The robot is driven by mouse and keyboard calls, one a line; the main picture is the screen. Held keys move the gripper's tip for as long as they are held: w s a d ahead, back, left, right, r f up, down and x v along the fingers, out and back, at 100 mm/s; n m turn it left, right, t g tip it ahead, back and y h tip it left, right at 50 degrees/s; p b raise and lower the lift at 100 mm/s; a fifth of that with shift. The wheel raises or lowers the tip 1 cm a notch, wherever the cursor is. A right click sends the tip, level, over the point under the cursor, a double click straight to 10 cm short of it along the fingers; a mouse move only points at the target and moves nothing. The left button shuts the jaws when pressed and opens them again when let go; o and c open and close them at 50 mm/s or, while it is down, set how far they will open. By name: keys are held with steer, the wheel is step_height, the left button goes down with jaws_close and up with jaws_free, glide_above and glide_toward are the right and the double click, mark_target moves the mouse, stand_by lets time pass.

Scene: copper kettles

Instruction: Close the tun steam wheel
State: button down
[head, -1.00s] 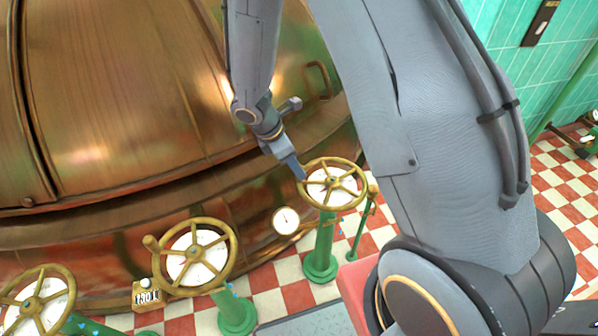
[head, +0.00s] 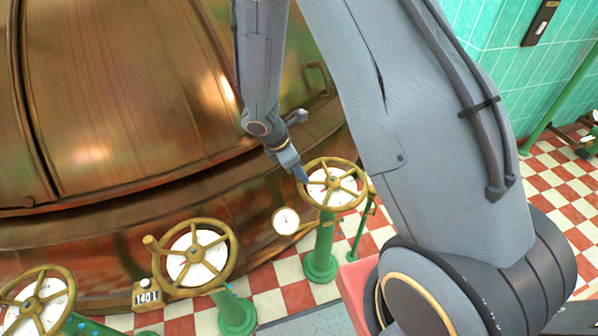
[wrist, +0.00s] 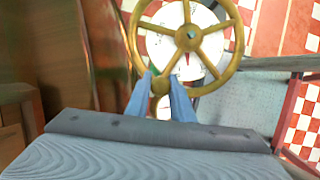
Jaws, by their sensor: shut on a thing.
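A brass spoked handwheel (head: 334,185) with a white dial behind it stands on a green post at the centre right of the head view. My gripper (head: 303,177) is at its left rim. In the wrist view, my two blue fingers (wrist: 161,90) are shut around a brass knob (wrist: 160,84) on the rim of the wheel (wrist: 188,37). A red pointer shows on the white dial (wrist: 163,47). No label shows which wheel is the tun steam wheel.
Two similar wheels, one in the middle (head: 196,252) and one at lower left (head: 36,300), stand nearby. The large copper vessel (head: 130,130) fills the left. Checkered floor (head: 290,270) shows below.

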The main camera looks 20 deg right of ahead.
steer(key=shift+w+d+r+m+g+p, duration=0.1)
steer(key=shift+w+d+m+g+p, duration=0.2)
steer(key=shift+w+m+p, duration=0.35)
steer(key=shift+w+d+m+g, duration=0.45)
steer(key=shift+w+m, duration=0.25)
steer(key=shift+m, duration=0.35)
steer(key=c, duration=1.6)
jaws_free()
steer(key=shift+o, duration=0.2)
steer(key=shift+w+a+r, duration=0.15)
steer(key=shift+a+r, duration=0.05)
steer(key=shift+r, duration=0.15)
steer(key=v, duration=0.6)
steer(key=shift+r+b, duration=0.3)
steer(key=shift+r, duration=0.15)
steer(key=shift+a, duration=0.15)
